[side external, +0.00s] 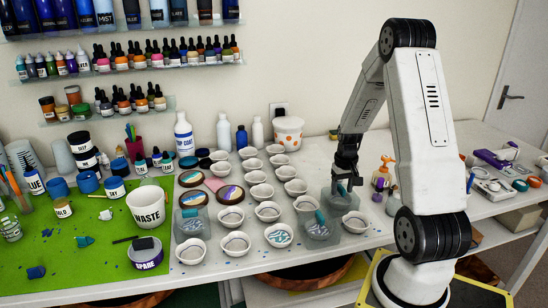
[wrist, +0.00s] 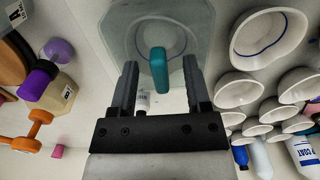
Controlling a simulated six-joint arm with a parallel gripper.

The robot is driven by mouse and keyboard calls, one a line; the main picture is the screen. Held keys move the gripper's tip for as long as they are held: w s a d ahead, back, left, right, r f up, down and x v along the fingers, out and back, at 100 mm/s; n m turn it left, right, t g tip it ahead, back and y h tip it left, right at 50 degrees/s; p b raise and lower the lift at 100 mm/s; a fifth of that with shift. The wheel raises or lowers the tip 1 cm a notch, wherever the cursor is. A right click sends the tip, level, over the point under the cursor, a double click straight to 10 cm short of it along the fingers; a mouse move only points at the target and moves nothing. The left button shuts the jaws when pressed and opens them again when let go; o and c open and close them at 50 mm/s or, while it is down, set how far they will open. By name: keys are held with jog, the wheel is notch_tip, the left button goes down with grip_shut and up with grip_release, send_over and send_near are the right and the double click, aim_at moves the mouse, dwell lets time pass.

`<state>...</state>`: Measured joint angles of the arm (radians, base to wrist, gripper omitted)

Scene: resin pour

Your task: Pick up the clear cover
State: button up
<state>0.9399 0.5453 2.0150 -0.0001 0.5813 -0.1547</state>
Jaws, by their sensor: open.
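A clear cover (wrist: 122,35) with a teal handle (wrist: 160,70) fills the upper middle of the wrist view. In the side view this cover (side external: 338,211) is at the right end of the bowl area, directly under my gripper (side external: 342,186). My gripper is open, and in the wrist view its two fingers (wrist: 160,64) appear on either side of the teal handle with gaps on both sides. How far down the fingers reach along the handle is hard to tell.
Another clear cover with a teal handle (side external: 320,231) is in front and to the left, and a third (side external: 190,224) stands further left. Rows of white bowls (side external: 268,211) fill the table to the left. An orange pump bottle (side external: 387,170) and small bottles stand to the right.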

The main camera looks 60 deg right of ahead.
dwell(0.4)
grip_shut()
jog(key=shift+r, duration=0.2)
jog(key=shift+r, duration=0.55)
jog(key=s+a+r, duration=0.9)
jog(key=s+r, duration=0.1)
jog(key=r, duration=0.1)
jog(key=shift+s+a+r, duration=0.15)
jog(key=shift+a+r, duration=0.1)
